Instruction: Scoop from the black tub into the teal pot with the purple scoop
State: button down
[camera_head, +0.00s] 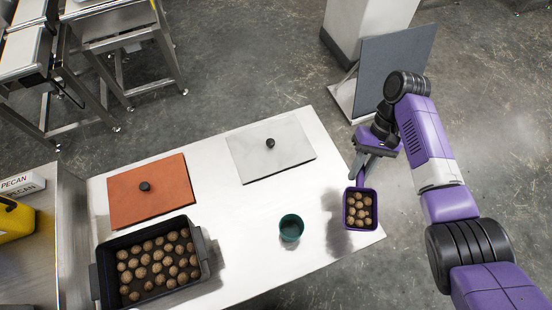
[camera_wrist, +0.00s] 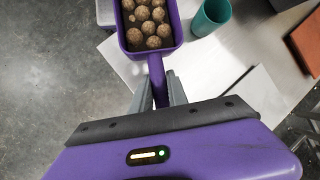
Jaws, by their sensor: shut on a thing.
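My gripper (camera_head: 368,162) is shut on the handle of the purple scoop (camera_head: 375,214), near the table's right end. In the wrist view the gripper (camera_wrist: 158,92) holds the scoop (camera_wrist: 177,30), whose bowl carries several round brown balls. The teal pot (camera_head: 291,228) stands on the table to the left of the scoop, apart from it; it also shows in the wrist view (camera_wrist: 211,17). Its inside looks dark, and I cannot tell what it holds. The black tub (camera_head: 202,252) sits at the table's front left with several brown balls in it.
An orange board with a black knob (camera_head: 165,190) lies behind the tub. A pale grey board with a black knob (camera_head: 290,152) lies at the table's back. A dark panel (camera_head: 395,70) stands on the floor behind. The table (camera_head: 235,215) is bare around the pot.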

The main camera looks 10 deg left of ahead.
jog(key=s+a+n+h+b, duration=0.1)
jog(key=a+n, duration=0.2)
jog(key=a, duration=0.9)
jog(key=s+a+r+n+h+b, duration=0.1)
jog(key=a+n+b, duration=0.1)
jog(key=a, duration=1)
jog(key=shift+s+a+r+n+g+h, duration=0.15)
jog(key=shift+s+n+g+h, duration=0.15)
jog(key=shift+n+g+h, duration=0.1)
jog(key=shift+f+t+y+p, duration=0.5)
jog(key=shift+f+t+p, duration=0.3)
jog(key=shift+f+p, duration=0.25)
jog(key=shift+s+d+r+t+y+p, duration=0.2)
jog(key=shift+t+y+p, duration=0.45)
jog(key=shift+p, duration=1.5)
jog(key=shift+s+d+r+t+p, duration=0.1)
jog(key=shift+r+t+p, duration=0.25)
jog(key=shift+p, duration=0.3)
jog(key=shift+s+d+r+t+p, duration=0.1)
jog(key=shift+r+t+p, duration=0.1)
jog(key=shift+r+p, duration=0.3)
dwell(0.9)
